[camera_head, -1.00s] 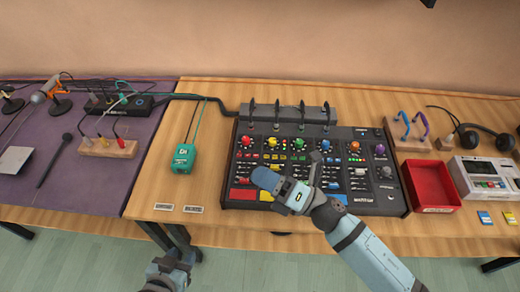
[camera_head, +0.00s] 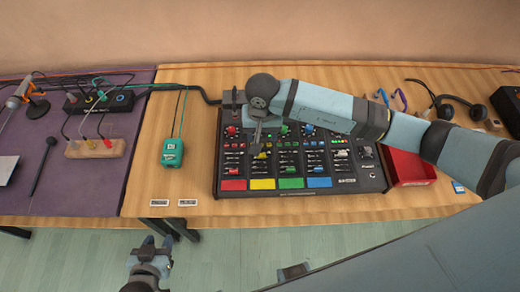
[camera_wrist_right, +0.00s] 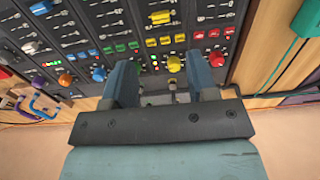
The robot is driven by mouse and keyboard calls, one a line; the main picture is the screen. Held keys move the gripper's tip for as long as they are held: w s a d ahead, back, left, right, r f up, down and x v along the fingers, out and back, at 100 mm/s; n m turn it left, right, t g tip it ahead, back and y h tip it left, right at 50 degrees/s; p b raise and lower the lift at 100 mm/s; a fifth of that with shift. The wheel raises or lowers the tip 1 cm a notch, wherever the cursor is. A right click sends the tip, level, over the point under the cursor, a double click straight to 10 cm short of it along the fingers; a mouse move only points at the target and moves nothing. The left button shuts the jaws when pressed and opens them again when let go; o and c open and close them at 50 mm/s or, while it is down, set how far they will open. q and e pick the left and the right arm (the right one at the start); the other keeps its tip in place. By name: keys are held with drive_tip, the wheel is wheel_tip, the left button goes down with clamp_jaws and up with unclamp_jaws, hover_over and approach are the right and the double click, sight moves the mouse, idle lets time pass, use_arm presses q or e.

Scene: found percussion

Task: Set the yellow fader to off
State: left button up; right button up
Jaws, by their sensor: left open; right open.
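The dark mixer (camera_head: 345,181) lies on the wooden table with coloured control columns and pads. Its yellow column has a yellow pad (camera_head: 262,184) at the front. In the right wrist view a yellow knob (camera_wrist_right: 173,63) shows between the fingers, with yellow buttons (camera_wrist_right: 165,40) and another yellow control (camera_wrist_right: 160,17) in line beyond it. I cannot tell for sure which is the fader. My right gripper (camera_head: 255,147) is above the left part of the mixer, open and empty; its spread fingers show in the wrist view (camera_wrist_right: 162,78). My left gripper (camera_head: 155,245) is open, in front of the table.
A red knob (camera_wrist_right: 215,58) is close beside one right finger. A red tray (camera_head: 408,170) is right of the mixer. A teal device (camera_head: 172,152) with a cable lies left; bare table separates it from the mixer.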

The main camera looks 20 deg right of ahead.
sight(261, 155)
wheel_tip(261, 155, down, 10)
drive_tip(key=shift+r+p, duration=0.15)
drive_tip(key=shift+p, duration=0.6)
drive_tip(key=shift+f, duration=0.55)
